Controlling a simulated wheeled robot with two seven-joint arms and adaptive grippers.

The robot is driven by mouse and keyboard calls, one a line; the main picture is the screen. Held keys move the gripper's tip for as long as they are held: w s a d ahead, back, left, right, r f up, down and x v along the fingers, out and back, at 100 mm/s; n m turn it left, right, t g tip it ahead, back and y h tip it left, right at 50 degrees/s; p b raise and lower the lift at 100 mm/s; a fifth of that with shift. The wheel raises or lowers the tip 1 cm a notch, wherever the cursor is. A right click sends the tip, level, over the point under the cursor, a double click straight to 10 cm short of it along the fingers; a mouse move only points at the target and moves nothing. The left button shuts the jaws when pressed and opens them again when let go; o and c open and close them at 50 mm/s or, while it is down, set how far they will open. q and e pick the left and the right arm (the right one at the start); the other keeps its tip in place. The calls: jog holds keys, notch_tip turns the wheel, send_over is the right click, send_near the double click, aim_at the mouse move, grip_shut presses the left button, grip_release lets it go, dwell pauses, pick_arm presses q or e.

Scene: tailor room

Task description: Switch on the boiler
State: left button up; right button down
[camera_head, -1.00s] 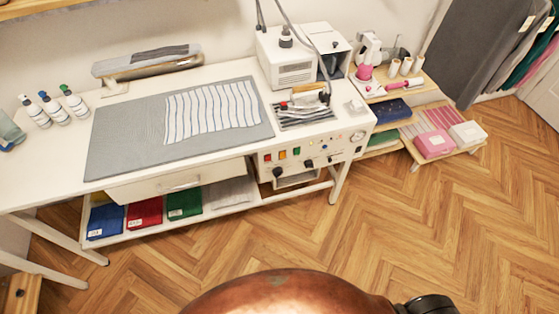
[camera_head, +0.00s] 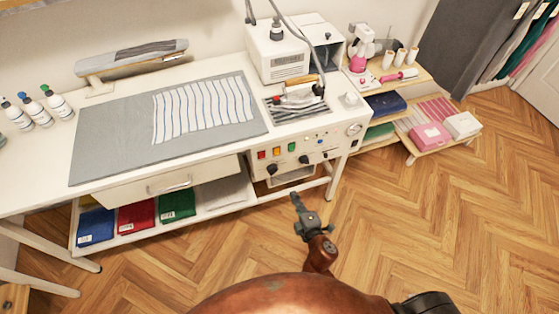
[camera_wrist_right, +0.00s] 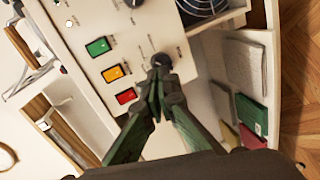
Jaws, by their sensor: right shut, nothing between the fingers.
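The white control panel (camera_head: 312,147) is on the front of the ironing table. It carries a red switch (camera_head: 262,154), an orange switch (camera_head: 277,151) and a green switch (camera_head: 292,147), with black knobs below. My right gripper (camera_head: 295,197) is shut and empty, in front of and below the panel in the head view. In the right wrist view the shut fingertips (camera_wrist_right: 158,78) point at the panel, near a black knob (camera_wrist_right: 161,60); whether they touch cannot be told. The red switch (camera_wrist_right: 126,96), orange switch (camera_wrist_right: 113,73) and green switch (camera_wrist_right: 97,46) lie to their left. My left gripper is out of view.
A white machine (camera_head: 274,56) and an iron (camera_head: 298,98) stand above the panel. A drawer (camera_head: 170,184) is left of it, over a shelf with folded cloths. A low shelf with pink and white boxes (camera_head: 431,136) is at right. The wooden floor there is clear.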

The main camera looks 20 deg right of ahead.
aim_at(277, 155)
notch_tip(277, 155, up, 8)
jog(key=n+t, duration=0.1)
jog(key=shift+w+a+t, duration=0.3)
jog(key=shift+a, duration=0.15)
jog(key=shift+w+f, duration=0.1)
jog(key=shift+f, duration=0.05)
jog(key=w, duration=0.4)
jog(key=w+f+b, duration=0.1)
jog(key=w, duration=0.4)
jog(key=w+b, duration=0.1)
jog(key=w, duration=0.3)
jog(key=shift+w+a+f, duration=0.25)
jog(key=shift+w+f, duration=0.1)
jog(key=shift+f, duration=0.05)
